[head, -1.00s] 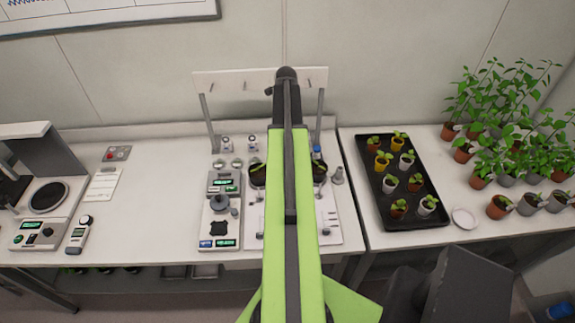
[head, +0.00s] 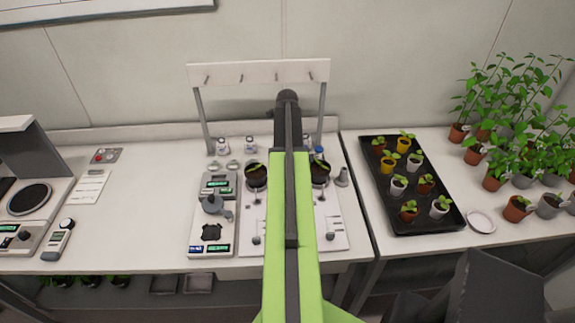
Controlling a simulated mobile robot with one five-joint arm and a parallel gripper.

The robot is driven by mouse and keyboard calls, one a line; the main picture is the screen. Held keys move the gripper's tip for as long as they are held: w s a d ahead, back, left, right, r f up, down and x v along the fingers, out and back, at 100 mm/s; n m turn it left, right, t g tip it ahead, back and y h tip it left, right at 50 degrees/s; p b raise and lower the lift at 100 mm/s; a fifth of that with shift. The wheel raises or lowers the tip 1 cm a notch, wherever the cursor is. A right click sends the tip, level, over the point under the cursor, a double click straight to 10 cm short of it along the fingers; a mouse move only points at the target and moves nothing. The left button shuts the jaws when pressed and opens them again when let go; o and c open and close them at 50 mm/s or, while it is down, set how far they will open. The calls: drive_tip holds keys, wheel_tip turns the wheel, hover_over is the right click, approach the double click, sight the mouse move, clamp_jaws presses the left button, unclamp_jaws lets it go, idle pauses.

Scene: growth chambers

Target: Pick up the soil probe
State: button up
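I cannot clearly pick out the soil probe. Small upright instruments stand on the white board (head: 334,238) beside two dark pots, the left one (head: 256,175) and the right one (head: 320,172). My green and black arm reaches forward over the middle of the bench and covers part of this board. Its dark far end is below the peg rack. My gripper's fingers are hidden.
A peg rack (head: 258,72) with bare pegs stands behind the board. A grey instrument (head: 212,232) with green displays is left of my arm. A black seedling tray (head: 433,222) and potted plants fill the right bench. The bench left of the grey instrument is mostly clear.

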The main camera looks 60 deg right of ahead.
drive_tip(key=shift+r, duration=0.1)
clamp_jaws()
idle(0.3)
drive_tip(key=shift+r, duration=0.1)
wheel_tip(320, 180, up, 18)
drive_tip(key=p, duration=1.8)
